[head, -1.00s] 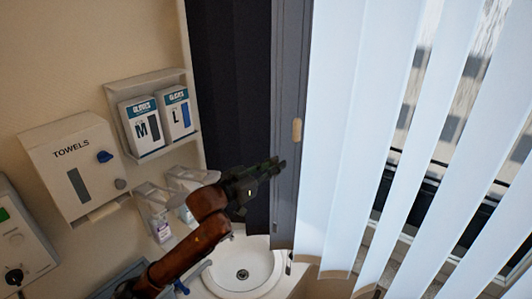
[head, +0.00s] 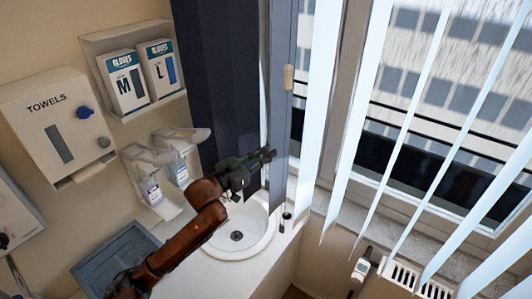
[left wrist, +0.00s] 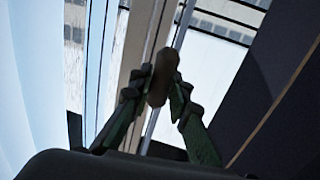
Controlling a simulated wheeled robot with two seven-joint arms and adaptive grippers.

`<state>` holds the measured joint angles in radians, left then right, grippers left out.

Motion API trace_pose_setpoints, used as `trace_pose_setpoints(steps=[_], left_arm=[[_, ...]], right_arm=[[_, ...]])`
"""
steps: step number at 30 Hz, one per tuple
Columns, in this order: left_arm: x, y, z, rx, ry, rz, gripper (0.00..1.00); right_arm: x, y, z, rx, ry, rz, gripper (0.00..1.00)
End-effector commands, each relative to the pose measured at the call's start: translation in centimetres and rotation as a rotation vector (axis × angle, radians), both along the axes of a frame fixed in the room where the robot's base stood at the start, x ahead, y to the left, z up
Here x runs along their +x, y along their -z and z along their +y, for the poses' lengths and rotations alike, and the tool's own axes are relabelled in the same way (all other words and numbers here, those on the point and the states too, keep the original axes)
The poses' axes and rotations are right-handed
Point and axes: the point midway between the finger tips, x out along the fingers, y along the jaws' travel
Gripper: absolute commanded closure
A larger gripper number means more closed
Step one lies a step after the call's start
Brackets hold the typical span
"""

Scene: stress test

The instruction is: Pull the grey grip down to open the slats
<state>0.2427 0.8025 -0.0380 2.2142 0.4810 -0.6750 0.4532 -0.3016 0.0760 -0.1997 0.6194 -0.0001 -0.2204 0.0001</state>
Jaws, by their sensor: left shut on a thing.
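My left gripper (head: 266,157) is at the dark panel beside the window, above the basin. In the left wrist view, its fingers (left wrist: 158,88) are shut on a rounded grip (left wrist: 161,78), which looks brownish grey in the shade. A thin cord seems to run up from it. In the head view I cannot make out this grip at the fingertips. The white vertical slats (head: 359,115) hang to the right of the gripper. They are turned partly edge-on, with wide gaps showing the window and a building outside. My right gripper is not in view.
A beige oval piece (head: 289,78) is on the grey strip above my gripper. A white basin (head: 258,240) lies below. A towel dispenser (head: 30,100), glove boxes (head: 127,87) and bottles are on the left wall. A radiator (head: 405,276) stands below the window.

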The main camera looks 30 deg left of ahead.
Motion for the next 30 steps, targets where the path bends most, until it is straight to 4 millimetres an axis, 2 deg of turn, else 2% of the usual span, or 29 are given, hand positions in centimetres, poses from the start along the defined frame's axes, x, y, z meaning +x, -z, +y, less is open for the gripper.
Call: trace_pose_setpoints(steps=[2, 3, 10, 18, 22, 30], left_arm=[[0.0, 0.0, 0.1, 0.000, -0.001, 0.001, 1.00], [0.0, 0.0, 0.1, 0.000, -0.001, 0.001, 0.81], [0.0, -0.1, 0.0, 0.001, -0.001, 0.000, 0.65], [-0.1, -0.1, 0.1, 0.001, 0.000, 0.000, 0.65], [-0.9, 0.0, 0.3, 0.001, -0.001, 0.000, 0.65], [-5.7, 0.2, 2.0, 0.002, -0.002, 0.003, 0.65]], right_arm=[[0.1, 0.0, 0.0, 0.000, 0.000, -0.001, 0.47], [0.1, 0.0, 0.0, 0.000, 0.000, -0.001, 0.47], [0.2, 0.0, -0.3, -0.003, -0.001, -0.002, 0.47], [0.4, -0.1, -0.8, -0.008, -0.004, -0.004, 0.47], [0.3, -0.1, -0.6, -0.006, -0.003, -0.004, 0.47], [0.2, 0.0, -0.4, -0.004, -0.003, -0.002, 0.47]])
